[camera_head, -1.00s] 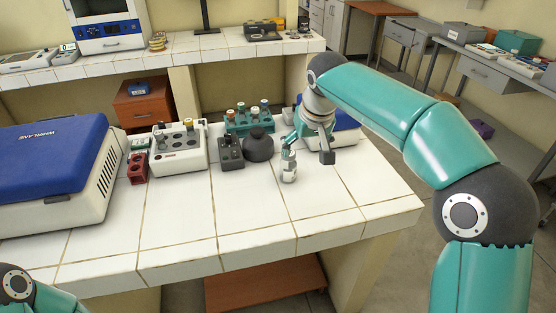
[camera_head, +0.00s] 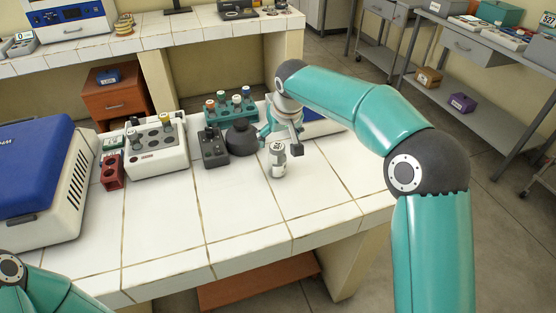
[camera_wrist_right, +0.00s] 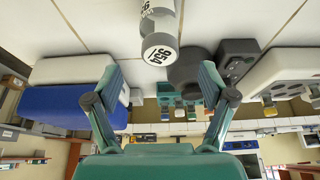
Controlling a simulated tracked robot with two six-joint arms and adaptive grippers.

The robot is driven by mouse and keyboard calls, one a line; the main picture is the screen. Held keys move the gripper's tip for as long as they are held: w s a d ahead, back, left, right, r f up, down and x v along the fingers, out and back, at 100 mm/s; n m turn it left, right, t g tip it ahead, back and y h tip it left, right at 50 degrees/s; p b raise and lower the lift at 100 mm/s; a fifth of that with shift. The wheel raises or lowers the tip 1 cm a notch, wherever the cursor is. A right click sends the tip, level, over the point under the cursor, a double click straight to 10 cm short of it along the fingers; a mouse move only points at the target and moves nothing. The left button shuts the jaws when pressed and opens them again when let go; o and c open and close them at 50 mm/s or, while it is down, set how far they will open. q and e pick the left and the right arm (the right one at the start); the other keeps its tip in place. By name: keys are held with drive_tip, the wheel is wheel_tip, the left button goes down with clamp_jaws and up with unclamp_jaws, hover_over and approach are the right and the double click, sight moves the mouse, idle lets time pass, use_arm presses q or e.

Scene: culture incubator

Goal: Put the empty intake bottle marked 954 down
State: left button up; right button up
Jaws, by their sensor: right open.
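The bottle marked 954 (camera_head: 278,160) is a small grey-white cylinder with a white label. It stands upright on the white tiled bench (camera_head: 240,205). In the right wrist view the bottle (camera_wrist_right: 160,26) shows its round end with 954 in black. My right gripper (camera_head: 281,139) is just behind the bottle in the head view. In the right wrist view the right gripper (camera_wrist_right: 161,82) is open and empty, its fingers wide apart, with the bottle beyond the fingertips and clear of both. My left arm shows at the lower left, but its gripper is out of view.
Left of the bottle stand a dark round-bodied object (camera_head: 241,140), a dark grey block with holes (camera_head: 213,148) and a teal rack with capped bottles (camera_head: 216,117). Further left are a white block (camera_head: 160,158), a red rack (camera_head: 112,172) and a blue-lidded machine (camera_head: 30,165). The bench front is clear.

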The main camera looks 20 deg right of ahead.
sight(277, 146)
drive_tip(key=x, duration=0.2)
drive_tip(key=shift+w+f, duration=0.15)
drive_tip(key=shift+f, duration=0.7)
drive_tip(key=p+x, duration=0.1)
drive_tip(key=x, duration=0.3)
drive_tip(key=shift+f, duration=0.15)
drive_tip(key=shift+c, duration=0.3)
drive_tip(key=c, duration=1.1)
